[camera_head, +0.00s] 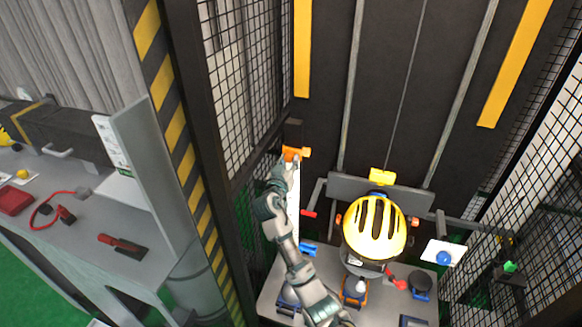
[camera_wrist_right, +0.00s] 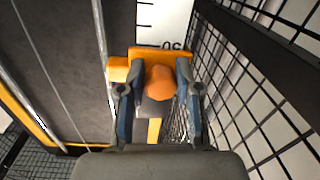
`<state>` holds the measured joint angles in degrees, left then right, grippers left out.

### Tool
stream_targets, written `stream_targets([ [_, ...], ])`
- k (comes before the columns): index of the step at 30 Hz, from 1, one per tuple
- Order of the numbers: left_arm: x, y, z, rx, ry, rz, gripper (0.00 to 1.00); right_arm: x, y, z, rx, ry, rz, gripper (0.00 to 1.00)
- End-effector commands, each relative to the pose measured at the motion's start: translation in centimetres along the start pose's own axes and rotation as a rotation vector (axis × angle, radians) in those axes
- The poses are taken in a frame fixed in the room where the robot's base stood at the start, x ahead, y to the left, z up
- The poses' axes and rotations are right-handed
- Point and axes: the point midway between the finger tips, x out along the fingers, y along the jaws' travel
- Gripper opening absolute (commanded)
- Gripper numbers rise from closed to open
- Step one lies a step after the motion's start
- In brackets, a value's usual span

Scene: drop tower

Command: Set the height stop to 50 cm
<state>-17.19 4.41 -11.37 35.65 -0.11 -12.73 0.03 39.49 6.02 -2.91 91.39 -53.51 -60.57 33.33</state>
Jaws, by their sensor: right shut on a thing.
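The orange height stop (camera_head: 297,152) sits on a pale vertical scale (camera_head: 292,195) at the left side of the drop tower. In the right wrist view, the stop has a yellow-orange block (camera_wrist_right: 160,55) and a rounded orange knob (camera_wrist_right: 159,82). My right gripper (camera_wrist_right: 159,95) is shut on the knob, with one blue-grey finger on each side. It also shows in the head view (camera_head: 287,165). Beyond the block, the white scale (camera_wrist_right: 165,18) carries black marks and a partly covered number that looks like 50. My left gripper is not in view.
Black mesh (camera_head: 236,105) and a striped post (camera_head: 170,100) stand left of my arm. A grey bench (camera_head: 90,225) with tools lies further left. Several small items lie on the tower's lower table.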

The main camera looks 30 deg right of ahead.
Motion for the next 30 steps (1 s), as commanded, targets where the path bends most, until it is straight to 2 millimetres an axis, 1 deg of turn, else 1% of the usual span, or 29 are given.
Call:
stream_targets([
  [1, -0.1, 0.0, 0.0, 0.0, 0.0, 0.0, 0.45, -0.3, -0.3, -0.4, 0.002, 0.006, -0.008, 0.0],
  [11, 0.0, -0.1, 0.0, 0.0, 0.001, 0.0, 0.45, -0.3, -0.3, -0.4, 0.002, 0.006, -0.008, 0.0],
  [12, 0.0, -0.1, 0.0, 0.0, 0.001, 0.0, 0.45, -0.3, -0.4, -0.4, 0.002, 0.006, -0.008, 0.44],
  [14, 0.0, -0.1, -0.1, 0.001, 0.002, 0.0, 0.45, -0.2, -0.3, -0.4, 0.001, 0.005, -0.007, 0.59],
  [20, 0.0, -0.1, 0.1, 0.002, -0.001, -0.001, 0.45, 0.2, -0.1, 0.0, 0.001, -0.001, -0.005, 0.59],
  [23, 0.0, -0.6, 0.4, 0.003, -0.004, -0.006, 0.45, 0.5, 0.0, 0.2, 0.002, -0.004, -0.004, 0.59],
  [26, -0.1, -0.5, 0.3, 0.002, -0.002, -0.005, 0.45, -0.1, 0.0, 0.2, 0.003, -0.004, -0.005, 0.59],
  [29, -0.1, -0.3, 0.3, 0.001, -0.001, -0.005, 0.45, -1.6, 0.0, 0.2, 0.004, -0.003, -0.006, 0.59],
  [30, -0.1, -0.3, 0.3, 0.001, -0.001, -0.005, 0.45, -2.5, 0.0, 0.2, 0.005, -0.004, -0.006, 0.59],
])
